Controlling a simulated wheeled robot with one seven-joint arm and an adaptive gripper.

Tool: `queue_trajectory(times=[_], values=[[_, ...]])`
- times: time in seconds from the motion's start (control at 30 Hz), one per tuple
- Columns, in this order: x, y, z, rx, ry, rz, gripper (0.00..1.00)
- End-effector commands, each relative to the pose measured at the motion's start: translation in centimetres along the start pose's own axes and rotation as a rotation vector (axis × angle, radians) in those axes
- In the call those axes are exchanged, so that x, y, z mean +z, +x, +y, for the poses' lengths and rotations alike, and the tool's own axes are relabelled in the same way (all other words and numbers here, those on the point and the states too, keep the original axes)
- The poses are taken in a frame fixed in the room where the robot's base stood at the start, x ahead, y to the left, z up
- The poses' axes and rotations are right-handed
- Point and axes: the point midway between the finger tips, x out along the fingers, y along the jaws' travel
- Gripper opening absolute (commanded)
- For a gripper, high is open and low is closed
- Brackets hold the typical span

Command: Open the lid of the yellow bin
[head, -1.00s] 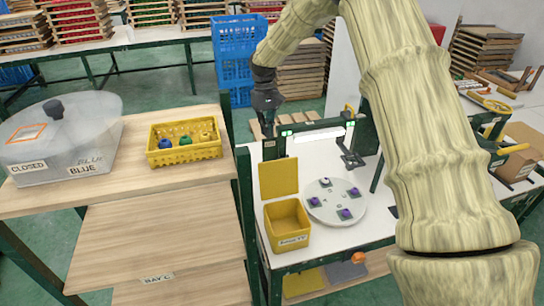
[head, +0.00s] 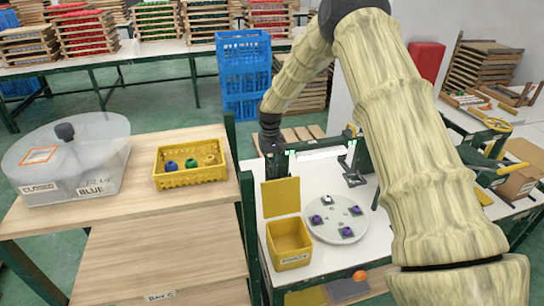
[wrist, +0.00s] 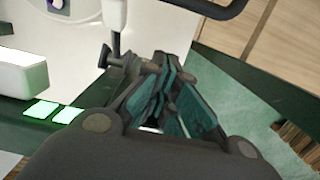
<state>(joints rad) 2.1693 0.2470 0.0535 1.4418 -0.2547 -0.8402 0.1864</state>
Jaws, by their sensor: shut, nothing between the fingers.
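The yellow bin (head: 290,258) stands at the left front of the white worktable in the head view, its top open and its inside visible. Its square yellow lid (head: 281,197) stands upright along the bin's far side. My gripper (head: 272,172) points down behind the lid, by the left end of the green frame; the head view does not settle whether it touches anything. In the wrist view my gripper (wrist: 165,100) is shut with nothing held, close to a green frame part and a grey metal rod. The bin and lid cannot be made out there.
A round grey plate (head: 335,219) with purple-topped pieces lies right of the bin. The green frame (head: 318,150) with lit green lamps stands behind it. On the wooden shelf at left are a yellow basket (head: 190,178) and a clear-lidded blue-labelled bin (head: 70,160).

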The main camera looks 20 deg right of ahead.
Motion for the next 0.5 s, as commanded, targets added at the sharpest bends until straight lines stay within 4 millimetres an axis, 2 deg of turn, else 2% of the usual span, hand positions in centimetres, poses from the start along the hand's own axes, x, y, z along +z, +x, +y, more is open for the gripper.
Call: queue_trajectory(times=[0.13, 0.2, 0.5], values=[[0.1, 1.6, 0.0, -0.001, 0.001, -0.002, 0.00], [0.9, 0.8, 0.0, -0.001, 0.000, 0.000, 0.00], [3.3, 0.1, 0.0, 0.000, 0.000, -0.001, 0.00]])
